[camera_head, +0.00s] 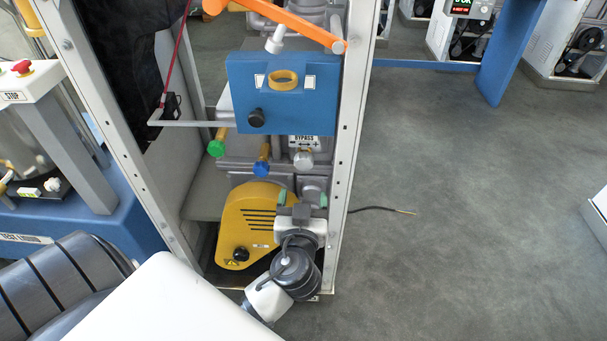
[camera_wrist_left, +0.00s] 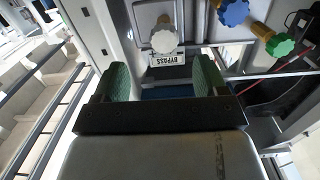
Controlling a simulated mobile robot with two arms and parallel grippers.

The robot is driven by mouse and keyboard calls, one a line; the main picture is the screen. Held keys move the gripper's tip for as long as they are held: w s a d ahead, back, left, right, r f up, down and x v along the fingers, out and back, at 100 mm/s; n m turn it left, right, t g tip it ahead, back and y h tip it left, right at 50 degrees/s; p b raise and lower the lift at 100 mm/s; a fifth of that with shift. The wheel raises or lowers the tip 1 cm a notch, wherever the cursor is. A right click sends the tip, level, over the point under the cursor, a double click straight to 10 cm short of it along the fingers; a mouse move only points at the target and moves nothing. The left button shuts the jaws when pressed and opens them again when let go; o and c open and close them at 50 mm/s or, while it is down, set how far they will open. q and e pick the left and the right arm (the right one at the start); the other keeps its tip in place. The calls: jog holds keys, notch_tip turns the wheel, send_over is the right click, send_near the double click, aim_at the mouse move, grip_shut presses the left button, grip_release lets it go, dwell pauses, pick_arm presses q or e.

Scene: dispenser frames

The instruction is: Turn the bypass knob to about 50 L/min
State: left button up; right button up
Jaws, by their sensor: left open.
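The bypass knob (camera_head: 303,160) is a small pale grey knob on the dispenser's lower right side, just below the white BYPASS label (camera_head: 304,141). In the left wrist view the knob (camera_wrist_left: 164,39) shows beyond the fingertips, with the label (camera_wrist_left: 167,59) upside down beside it. My left gripper (camera_head: 302,198) is just below the knob in the head view. Its green-padded fingers (camera_wrist_left: 163,75) are spread and empty, apart from the knob and roughly lined up with it. No pointer or flow reading for the knob can be read. My right gripper is not in view.
A blue-tipped knob (camera_head: 262,168) and a green-tipped knob (camera_head: 216,147) stand left of the bypass knob. A blue box (camera_head: 310,92) is above, a yellow cover (camera_head: 250,225) lower left. The frame's right post (camera_head: 347,150) is close by; open floor (camera_head: 460,210) lies right.

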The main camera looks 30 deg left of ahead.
aim_at(304, 164)
pick_arm(q)
jog(key=shift+n, duration=0.3)
jog(key=x, duration=0.3)
jog(key=r+x, duration=0.1)
jog(key=x, duration=0.6)
jog(key=shift+w+a+r, duration=0.15)
jog(key=shift+a+r, duration=0.2)
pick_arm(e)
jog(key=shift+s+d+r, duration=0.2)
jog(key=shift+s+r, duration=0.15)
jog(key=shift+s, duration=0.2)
pick_arm(q)
jog(key=shift+c, duration=0.2)
jog(key=c, duration=0.9)
jog(key=shift+y, duration=0.3)
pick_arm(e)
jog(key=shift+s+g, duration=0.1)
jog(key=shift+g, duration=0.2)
